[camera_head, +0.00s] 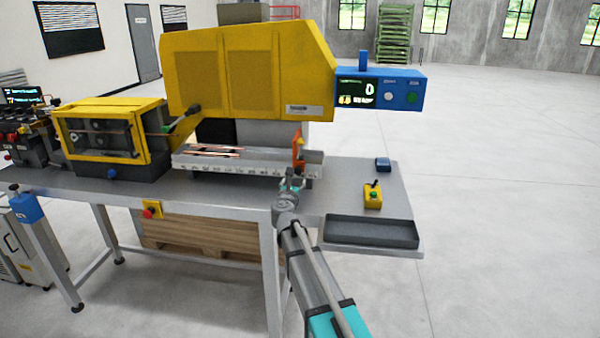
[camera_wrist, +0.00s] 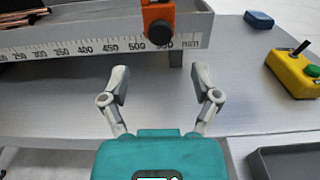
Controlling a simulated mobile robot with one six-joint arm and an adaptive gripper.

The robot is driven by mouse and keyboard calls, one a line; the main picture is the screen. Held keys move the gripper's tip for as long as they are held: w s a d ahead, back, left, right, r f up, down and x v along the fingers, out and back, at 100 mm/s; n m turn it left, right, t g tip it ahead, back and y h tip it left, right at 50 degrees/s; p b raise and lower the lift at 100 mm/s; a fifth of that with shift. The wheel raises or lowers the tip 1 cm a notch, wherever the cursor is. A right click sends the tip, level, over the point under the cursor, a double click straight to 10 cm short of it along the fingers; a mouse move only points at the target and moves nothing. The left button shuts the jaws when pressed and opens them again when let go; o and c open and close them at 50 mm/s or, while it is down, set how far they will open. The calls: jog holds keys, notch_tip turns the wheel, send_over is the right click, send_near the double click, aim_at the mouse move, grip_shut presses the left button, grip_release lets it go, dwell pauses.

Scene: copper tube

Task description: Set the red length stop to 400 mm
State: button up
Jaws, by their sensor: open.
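The red length stop, orange-red in the pictures (camera_head: 298,148), stands near the right end of the trough with the white scale. In the wrist view the stop (camera_wrist: 158,12) has a black knob (camera_wrist: 160,32) on its front and sits just right of the 500 mark, partly covering the figures there. The 400 mark (camera_wrist: 85,49) is to its left. My gripper (camera_head: 291,184) is in front of the trough's right part. In the wrist view my gripper (camera_wrist: 160,80) is open and empty, its fingers below and either side of the knob, apart from it.
Copper tubes (camera_wrist: 22,12) lie in the trough at left. On the bench at right are a yellow box with a lever and green button (camera_head: 373,196), a small blue box (camera_head: 383,164) and a dark tray (camera_head: 371,232). The bench in front of the scale is clear.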

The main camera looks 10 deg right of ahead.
aim_at(297, 172)
jog(key=x, duration=0.8)
jog(key=shift+w+d, duration=0.1)
jog(key=shift+w, duration=0.15)
grip_shut()
